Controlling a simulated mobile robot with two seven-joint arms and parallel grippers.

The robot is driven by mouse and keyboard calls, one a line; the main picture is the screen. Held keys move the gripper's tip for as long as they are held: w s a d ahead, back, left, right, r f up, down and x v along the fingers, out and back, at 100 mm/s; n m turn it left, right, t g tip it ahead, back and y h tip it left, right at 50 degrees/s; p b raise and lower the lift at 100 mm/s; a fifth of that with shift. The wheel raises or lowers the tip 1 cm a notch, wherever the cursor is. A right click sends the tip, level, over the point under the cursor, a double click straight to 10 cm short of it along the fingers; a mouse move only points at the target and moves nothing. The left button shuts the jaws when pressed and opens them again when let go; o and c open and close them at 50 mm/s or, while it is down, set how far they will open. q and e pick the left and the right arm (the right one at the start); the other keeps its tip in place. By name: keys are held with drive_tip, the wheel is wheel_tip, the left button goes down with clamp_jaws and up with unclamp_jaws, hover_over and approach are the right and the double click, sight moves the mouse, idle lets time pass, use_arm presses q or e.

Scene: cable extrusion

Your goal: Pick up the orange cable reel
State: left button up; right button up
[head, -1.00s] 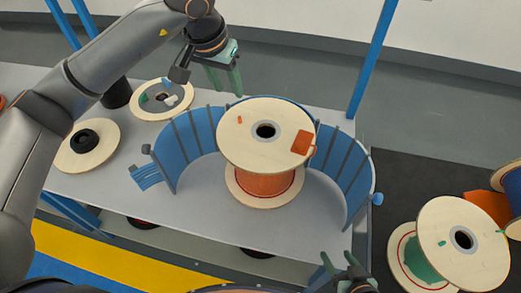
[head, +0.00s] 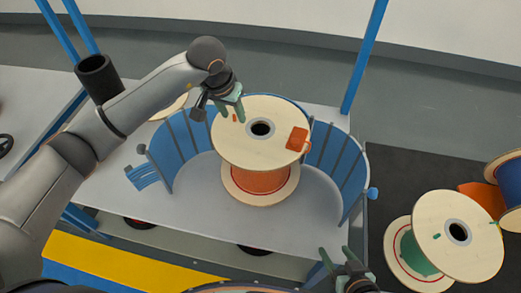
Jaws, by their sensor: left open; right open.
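The orange cable reel (head: 259,181) stands upright on its lower flange on the table, with a pale wooden top flange, a dark centre hole and an orange tag. Orange cable shows between the flanges. My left gripper (head: 231,113) is open with green fingers pointing down over the far left rim of the top flange. Whether it touches the rim cannot be told. My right gripper (head: 334,258) is open and empty at the table's front right, apart from the reel.
A blue curved slatted guard (head: 183,148) wraps the reel's back and sides, open towards the front. The grey table (head: 205,215) is clear in front. A blue post (head: 364,55) rises behind.

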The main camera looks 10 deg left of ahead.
use_arm(q)
clamp_jaws()
idle(0.3)
drive_tip(key=shift+r, duration=0.1)
idle(1.0)
